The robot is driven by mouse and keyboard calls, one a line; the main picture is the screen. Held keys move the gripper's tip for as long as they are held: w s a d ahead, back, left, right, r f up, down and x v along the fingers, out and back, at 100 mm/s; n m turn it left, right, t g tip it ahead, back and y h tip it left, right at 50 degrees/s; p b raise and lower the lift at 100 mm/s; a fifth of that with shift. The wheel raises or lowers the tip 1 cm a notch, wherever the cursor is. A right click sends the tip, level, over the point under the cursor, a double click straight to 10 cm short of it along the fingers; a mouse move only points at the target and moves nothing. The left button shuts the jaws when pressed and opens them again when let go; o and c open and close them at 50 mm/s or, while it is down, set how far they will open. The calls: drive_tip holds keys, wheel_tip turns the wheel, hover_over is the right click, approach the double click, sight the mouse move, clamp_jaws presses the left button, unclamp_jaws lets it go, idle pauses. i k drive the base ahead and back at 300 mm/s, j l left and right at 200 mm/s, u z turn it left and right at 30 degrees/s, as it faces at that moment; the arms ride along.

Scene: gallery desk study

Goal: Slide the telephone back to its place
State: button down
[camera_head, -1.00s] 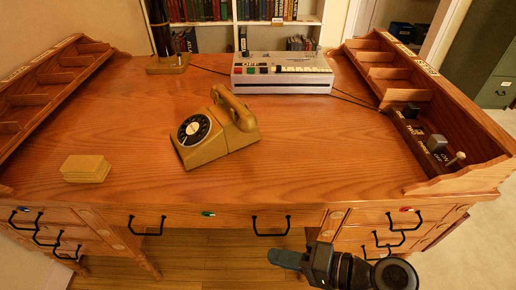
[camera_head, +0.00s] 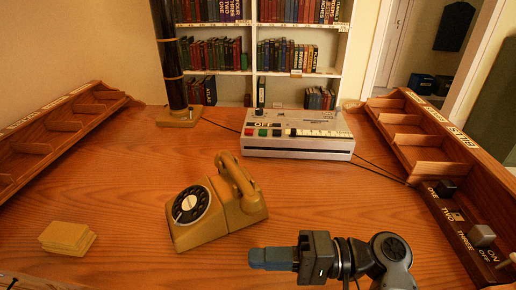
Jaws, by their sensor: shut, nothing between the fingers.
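A mustard-yellow rotary telephone (camera_head: 215,205) stands upright on the wooden desk (camera_head: 130,180), a little left of the middle. Its black dial faces the front left and its handset lies across the top. My gripper (camera_head: 256,258) is shut and empty. It points left, in front of and slightly right of the telephone in the picture, apart from it. Its height above the desk is hard to tell. No mark for the telephone's place is visible on the desk.
A yellow block stack (camera_head: 67,238) lies at the left front. Compartment racks line the left (camera_head: 60,130) and right (camera_head: 425,150) sides. Bare desk surrounds the telephone.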

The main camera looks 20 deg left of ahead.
sight(224, 215)
drive_tip(key=i, duration=1.1)
